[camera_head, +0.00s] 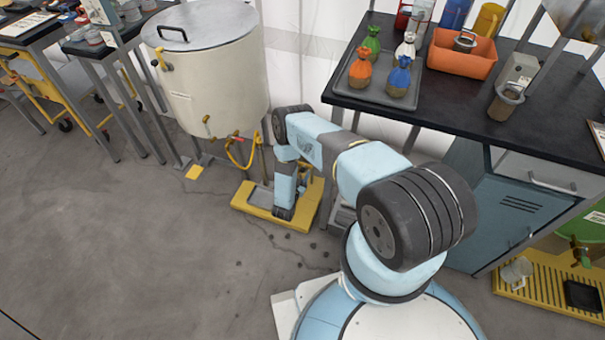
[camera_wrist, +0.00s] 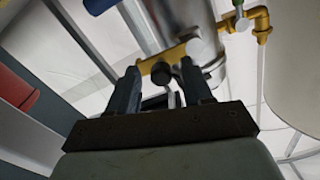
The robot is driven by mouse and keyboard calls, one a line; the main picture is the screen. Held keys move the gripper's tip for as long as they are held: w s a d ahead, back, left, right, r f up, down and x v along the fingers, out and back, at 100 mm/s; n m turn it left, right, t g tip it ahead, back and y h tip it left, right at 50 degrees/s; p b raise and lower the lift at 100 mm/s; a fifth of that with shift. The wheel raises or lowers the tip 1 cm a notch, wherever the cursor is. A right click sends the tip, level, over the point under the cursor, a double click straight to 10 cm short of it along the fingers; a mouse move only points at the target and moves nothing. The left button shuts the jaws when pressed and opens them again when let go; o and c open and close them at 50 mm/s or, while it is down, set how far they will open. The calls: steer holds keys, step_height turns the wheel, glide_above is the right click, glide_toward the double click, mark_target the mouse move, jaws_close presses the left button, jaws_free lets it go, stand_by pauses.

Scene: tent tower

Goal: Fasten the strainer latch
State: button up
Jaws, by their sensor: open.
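In the wrist view, my gripper (camera_wrist: 159,69) is open, with one dark finger on each side. A metal cylinder (camera_wrist: 168,18), which looks like the strainer body, stands just beyond the fingertips. A yellow bar (camera_wrist: 147,66) crosses its lower end. A dark round knob (camera_wrist: 160,74) shows between the fingers, perhaps part of the latch. I cannot tell whether the fingers touch it, or how the latch stands. In the head view, my arm reaches down beside the large cream vat (camera_head: 212,85), and my gripper and the strainer are hidden.
A brass fitting (camera_wrist: 262,22) sits right of the cylinder. A yellow hose (camera_head: 243,158) hangs by the vat. A yellow floor tray (camera_head: 258,203) lies below my arm. A dark bench (camera_head: 450,105) with bags and an orange bin (camera_head: 455,60) stands right. Floor at left is clear.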

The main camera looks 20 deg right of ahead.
steer(key=shift+w+d, duration=0.1)
jaws_close()
stand_by(0.5)
steer(key=shift+d, duration=0.25)
